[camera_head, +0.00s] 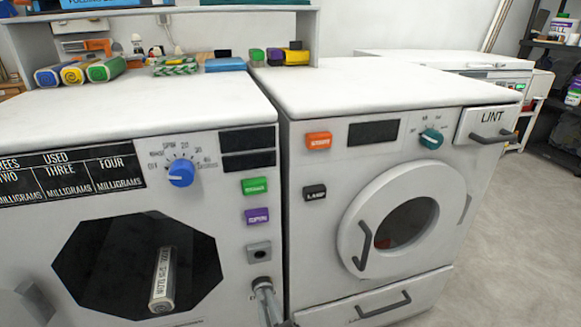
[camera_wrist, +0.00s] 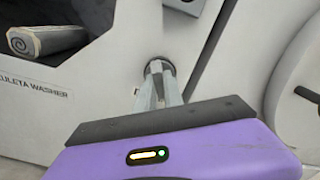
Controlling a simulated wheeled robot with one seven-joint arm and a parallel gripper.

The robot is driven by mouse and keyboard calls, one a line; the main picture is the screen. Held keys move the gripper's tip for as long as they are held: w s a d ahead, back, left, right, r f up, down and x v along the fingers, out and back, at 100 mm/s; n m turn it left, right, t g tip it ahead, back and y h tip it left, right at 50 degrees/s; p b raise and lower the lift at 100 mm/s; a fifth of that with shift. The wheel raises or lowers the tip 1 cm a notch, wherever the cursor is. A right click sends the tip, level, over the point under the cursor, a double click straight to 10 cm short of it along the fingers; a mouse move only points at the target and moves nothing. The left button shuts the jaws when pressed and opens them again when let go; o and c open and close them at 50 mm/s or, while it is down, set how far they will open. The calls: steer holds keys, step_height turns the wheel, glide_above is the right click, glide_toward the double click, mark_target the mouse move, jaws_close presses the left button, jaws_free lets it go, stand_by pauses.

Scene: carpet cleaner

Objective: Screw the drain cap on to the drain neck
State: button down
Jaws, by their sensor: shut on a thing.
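My gripper (camera_wrist: 160,76) is in the wrist view, with its two grey fingers reaching past the purple wrist housing to the front of the left washer. The fingers are shut on a small dark round part, which looks like the drain cap (camera_wrist: 153,66), at the washer front. In the head view, my gripper (camera_head: 262,284) shows low in the middle, at the lower right corner of the left washer (camera_head: 215,180). The drain neck is hidden behind the cap and fingertips. I cannot tell how far the cap sits on the neck.
The right machine (camera_head: 330,255) stands close beside my gripper, with a round door (camera_head: 352,215) and a drawer handle (camera_head: 383,305) sticking out. A dark octagonal window (camera_head: 95,260) with a rolled item (camera_head: 162,280) is to the left. Open floor (camera_head: 520,230) lies right.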

steer(key=shift+m, duration=0.3)
steer(key=shift+m+b, duration=1.05)
steer(key=shift+m, duration=1.65)
steer(key=c, duration=1.4)
jaws_free()
steer(key=shift+s, duration=0.15)
steer(key=shift+p+v, duration=0.3)
steer(key=shift+v, duration=4.1)
